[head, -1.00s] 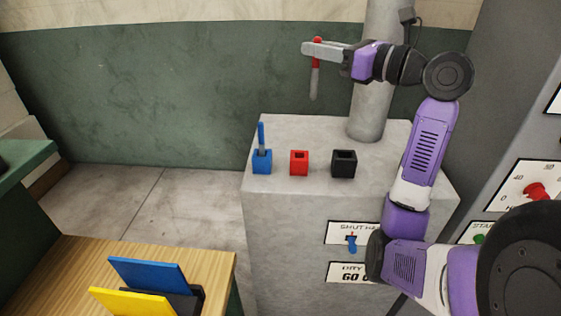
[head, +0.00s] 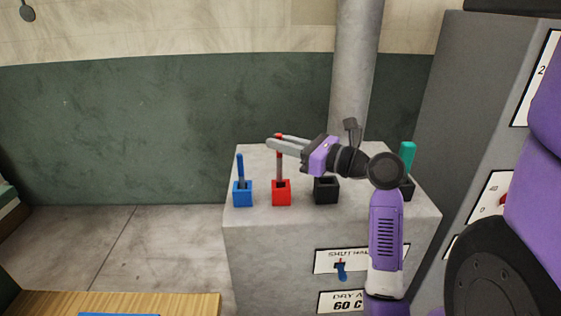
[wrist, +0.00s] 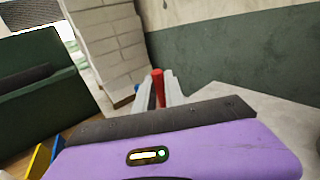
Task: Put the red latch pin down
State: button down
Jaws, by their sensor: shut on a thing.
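The red latch pin (head: 279,166) has a red top and a grey shaft and hangs upright from my gripper (head: 276,142). My gripper is shut on its upper part. The pin's lower end meets the opening of the red holder block (head: 281,193); how deep it sits inside is hidden. In the wrist view the red top (wrist: 157,85) shows between the two grey fingers of my gripper (wrist: 157,92).
On the grey pedestal (head: 330,228), a blue holder (head: 242,194) with a blue pin stands left, an empty-looking black holder (head: 327,191) right, and a teal-topped pin (head: 407,156) farther right. A grey pipe (head: 356,70) rises behind. A grey cabinet (head: 462,100) stands right.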

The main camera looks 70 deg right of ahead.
send_over(281, 181)
jog(key=shift+w+d+f, duration=0.1)
jog(key=shift+f, duration=1.05)
jog(key=shift+d+f, duration=0.1)
jog(key=shift+f, duration=1.05)
jog(key=shift+f, duration=0.15)
jog(key=c, duration=1.4)
grip_release()
jog(key=s+a+b, duration=0.1)
jog(key=s+a, duration=0.1)
jog(key=s, duration=0.9)
jog(key=shift+s+a+b, duration=0.2)
jog(key=shift+s+b, duration=0.15)
jog(key=shift+s, duration=0.05)
